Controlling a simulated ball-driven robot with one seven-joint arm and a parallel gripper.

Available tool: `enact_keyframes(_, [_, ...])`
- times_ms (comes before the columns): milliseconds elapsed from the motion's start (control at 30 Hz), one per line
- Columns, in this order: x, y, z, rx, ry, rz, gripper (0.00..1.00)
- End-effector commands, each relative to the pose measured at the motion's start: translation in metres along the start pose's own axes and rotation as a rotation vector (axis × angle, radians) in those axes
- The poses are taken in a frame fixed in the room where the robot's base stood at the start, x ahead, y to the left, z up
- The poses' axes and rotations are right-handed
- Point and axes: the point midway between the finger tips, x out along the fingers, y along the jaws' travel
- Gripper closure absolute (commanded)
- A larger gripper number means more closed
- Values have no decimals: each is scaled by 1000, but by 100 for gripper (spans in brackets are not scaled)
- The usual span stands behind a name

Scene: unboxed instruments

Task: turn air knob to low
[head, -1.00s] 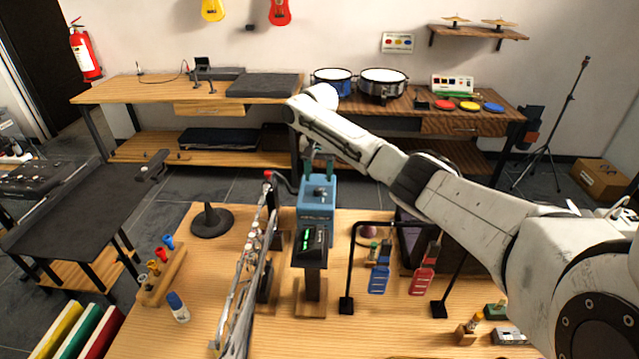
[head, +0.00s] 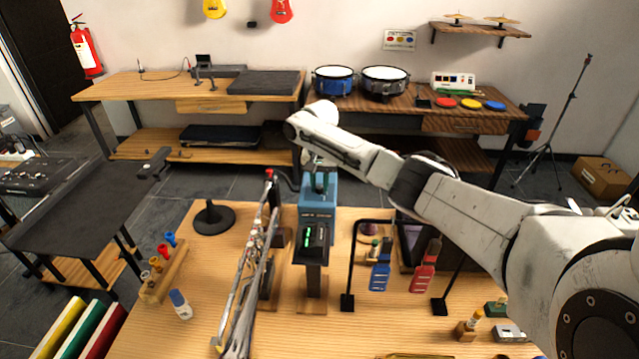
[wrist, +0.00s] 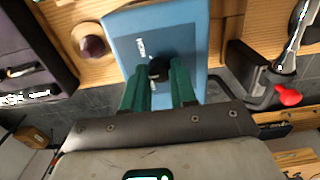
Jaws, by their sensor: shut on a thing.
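My gripper (head: 319,188) points down onto the box in the head view. In the wrist view its green fingers (wrist: 158,80) are on either side of the knob, shut on it. The knob's pointer and the low mark cannot be made out.
A black frame (head: 351,262) with blue and red tags stands to the right. A round black base (head: 213,220) is at left.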

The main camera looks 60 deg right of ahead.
Motion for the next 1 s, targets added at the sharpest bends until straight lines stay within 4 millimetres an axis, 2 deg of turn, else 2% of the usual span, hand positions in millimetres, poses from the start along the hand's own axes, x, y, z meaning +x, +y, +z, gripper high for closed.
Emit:
enact_keyframes(33, [0,0,0,0,0,0,81])
enact_keyframes(233, [0,0,0,0,0,0,100])
enact_keyframes(667, [-1,-1,1,-61,-3,-2,100])
enact_keyframes(1000, [-1,-1,1,-277,-3,-2,100])
